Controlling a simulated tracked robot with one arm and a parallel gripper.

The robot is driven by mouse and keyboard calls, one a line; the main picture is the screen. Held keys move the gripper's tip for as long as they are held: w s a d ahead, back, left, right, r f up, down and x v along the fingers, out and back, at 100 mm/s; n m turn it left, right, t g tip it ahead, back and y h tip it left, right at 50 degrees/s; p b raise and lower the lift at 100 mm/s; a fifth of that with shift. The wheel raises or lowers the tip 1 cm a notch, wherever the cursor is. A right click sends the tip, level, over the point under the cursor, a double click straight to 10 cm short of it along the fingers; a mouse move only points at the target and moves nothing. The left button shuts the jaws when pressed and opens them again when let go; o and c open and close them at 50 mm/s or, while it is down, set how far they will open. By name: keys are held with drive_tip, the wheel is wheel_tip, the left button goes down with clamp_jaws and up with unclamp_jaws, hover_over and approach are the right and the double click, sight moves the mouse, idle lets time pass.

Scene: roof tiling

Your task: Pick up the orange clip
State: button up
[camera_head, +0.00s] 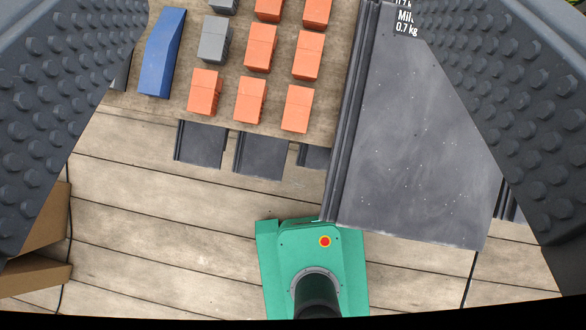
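The nearest row has three, at the left (205,91), middle and right (297,109); the farthest ones are cut off by the top edge. My gripper (275,12) is open. Its two dark, studded fingers stand wide apart at the left and right edges. Nothing shows held between them, and no orange block touches them.
A blue piece (162,52) and grey blocks (214,40) lie left of the orange ones. Small dark tiles (262,154) lie below. A large dark slab (415,140), with white lettering above, fills the right. Brown boxes (35,225) stand lower left. The planks (170,220) between are clear.

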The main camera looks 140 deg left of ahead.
drive_tip(key=w+f+m+g+p, duration=0.1)
drive_tip(key=w+f+g, duration=0.1)
drive_tip(key=f, duration=0.6)
drive_tip(key=w+f+g, duration=0.2)
drive_tip(key=f+g, duration=0.1)
drive_tip(key=f, duration=0.6)
drive_tip(key=m+g+p, duration=0.1)
drive_tip(key=g+p, duration=0.1)
drive_tip(key=g, duration=0.3)
hover_over(295, 119)
wheel_tip(295, 119, down, 17)
drive_tip(key=shift+y, duration=0.3)
drive_tip(key=f, duration=0.3)
drive_tip(key=f+b, duration=0.1)
drive_tip(key=f, duration=0.3)
drive_tip(key=shift+s+d, duration=0.1)
drive_tip(key=shift+s, duration=0.1)
drive_tip(key=shift+w+f+b, duration=0.15)
drive_tip(key=shift+f+b, duration=0.1)
drive_tip(key=shift+f, duration=1.2)
drive_tip(key=shift+w+f+b, duration=0.1)
drive_tip(key=shift+f+b, duration=0.15)
drive_tip(key=shift+f, duration=1.2)
drive_tip(key=c, duration=1.3)
drive_tip(key=shift+r, duration=0.1)
